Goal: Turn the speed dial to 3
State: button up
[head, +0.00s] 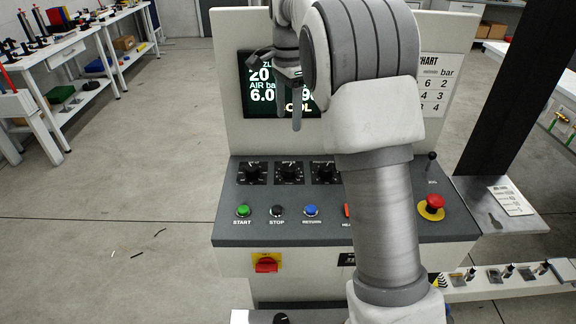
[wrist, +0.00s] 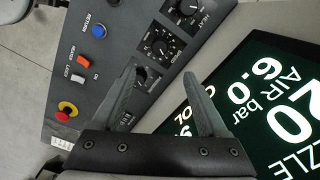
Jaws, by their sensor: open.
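A row of black dials sits on the sloping console top. Three show in the head view: a left dial (head: 253,172), a middle dial (head: 289,172) and a right dial (head: 325,171). Their labels are too small to read there, and my arm hides the panel further right. In the wrist view one dial is marked HEAT (wrist: 188,9). A second dial (wrist: 160,46) lies below it, and a third dial (wrist: 147,76) is partly behind a finger.
Below the dials are a green START button (head: 243,211), a black STOP button (head: 277,211), a blue RETURN button (head: 311,210) and a red emergency stop (head: 435,201). The lit screen (head: 258,100) stands behind. A dark post (head: 505,100) rises at the right.

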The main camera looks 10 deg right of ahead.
aim_at(288, 167)
notch_tip(288, 167, down, 16)
jog(key=shift+r+b, duration=0.15)
jog(key=shift+b, duration=0.85)
grip_shut()
